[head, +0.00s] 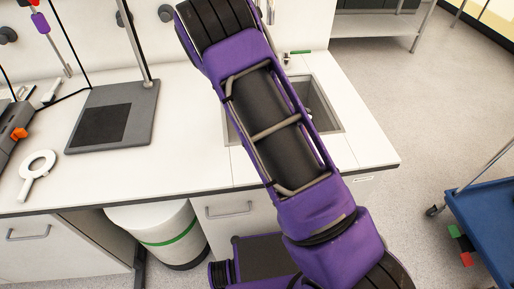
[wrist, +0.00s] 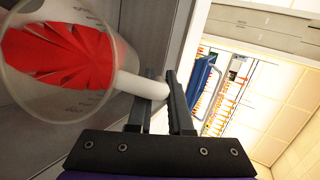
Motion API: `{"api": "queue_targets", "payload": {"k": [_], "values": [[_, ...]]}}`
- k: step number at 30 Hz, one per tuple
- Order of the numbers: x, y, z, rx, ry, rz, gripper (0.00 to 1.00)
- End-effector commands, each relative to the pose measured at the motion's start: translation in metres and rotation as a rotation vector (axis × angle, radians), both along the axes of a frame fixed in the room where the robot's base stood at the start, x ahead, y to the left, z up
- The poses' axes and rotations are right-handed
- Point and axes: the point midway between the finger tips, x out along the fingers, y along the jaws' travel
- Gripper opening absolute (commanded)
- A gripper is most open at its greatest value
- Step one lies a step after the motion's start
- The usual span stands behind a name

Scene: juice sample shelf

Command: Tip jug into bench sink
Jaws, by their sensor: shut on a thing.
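The bench sink (head: 322,92) is a grey basin set into the white bench top in the head view, partly covered by my purple arm. The jug (wrist: 62,62) is clear, with printed marks and red content, at the left of the wrist view. My gripper (wrist: 163,98) is shut on the white handle of the jug. The head view shows neither the jug nor my gripper. I cannot tell how far the jug is tilted or whether its mouth is over the sink.
A grey stand base (head: 112,118) and a white ring-shaped tool (head: 38,170) are on the bench at the left. A white bin (head: 157,228) with a green band stands under the bench. A blue cart (head: 490,215) is at the right. The floor between bench and cart is clear.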

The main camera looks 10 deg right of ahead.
Motion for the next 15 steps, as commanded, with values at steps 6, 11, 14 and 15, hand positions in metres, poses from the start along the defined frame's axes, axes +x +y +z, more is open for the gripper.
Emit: {"api": "queue_targets", "payload": {"k": [6,11,14,15], "values": [[0.0008,0.0015,0.0427,-0.016,0.003,0.000,0.00],[0.0013,0.0024,0.0424,-0.026,0.005,0.001,0.00],[0.0015,0.0029,0.0420,-0.033,0.007,0.000,0.00],[0.0016,0.0030,0.0418,-0.035,0.008,0.000,0.00]]}}
